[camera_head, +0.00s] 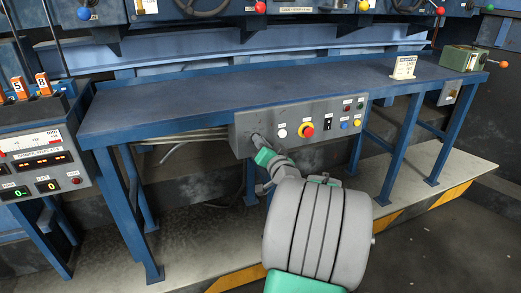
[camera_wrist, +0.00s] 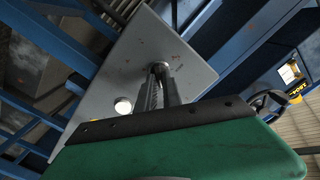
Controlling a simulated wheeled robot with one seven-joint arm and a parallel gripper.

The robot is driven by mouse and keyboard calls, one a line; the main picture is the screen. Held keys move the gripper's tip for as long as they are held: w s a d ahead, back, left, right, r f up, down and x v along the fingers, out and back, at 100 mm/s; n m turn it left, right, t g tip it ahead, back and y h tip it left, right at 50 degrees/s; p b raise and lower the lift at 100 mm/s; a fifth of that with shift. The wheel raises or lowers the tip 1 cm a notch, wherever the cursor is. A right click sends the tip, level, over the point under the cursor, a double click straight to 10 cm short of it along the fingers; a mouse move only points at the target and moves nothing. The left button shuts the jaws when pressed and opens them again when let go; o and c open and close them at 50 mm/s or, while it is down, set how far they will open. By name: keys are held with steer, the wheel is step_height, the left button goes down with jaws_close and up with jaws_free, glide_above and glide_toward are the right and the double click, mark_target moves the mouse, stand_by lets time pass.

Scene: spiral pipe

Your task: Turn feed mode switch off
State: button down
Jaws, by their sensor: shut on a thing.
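A grey control box (camera_head: 345,104) hangs under the front edge of the blue bench. My gripper (camera_head: 257,141) reaches its left end, and in the wrist view my gripper (camera_wrist: 161,74) has its two fingers close together against the box's grey face (camera_wrist: 187,62). The fingers are shut on a small dark knob-like switch (camera_wrist: 161,66), which is mostly hidden between the fingertips. Its label and position cannot be read. To its right are a white button (camera_head: 282,133) and a red emergency-stop button (camera_head: 306,129) on yellow.
A black switch (camera_head: 327,122), a blue button (camera_head: 344,126) and a yellow button (camera_head: 358,123) sit farther right on the box. The blue bench top (camera_head: 240,88) is mostly bare. A console with digital displays (camera_head: 42,160) stands at left.

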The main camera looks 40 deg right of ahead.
steer(key=n+b, duration=0.7)
steer(key=b, duration=0.3)
steer(key=shift+a+b, duration=0.15)
steer(key=shift+b, duration=0.15)
steer(key=c, duration=1.5)
jaws_free()
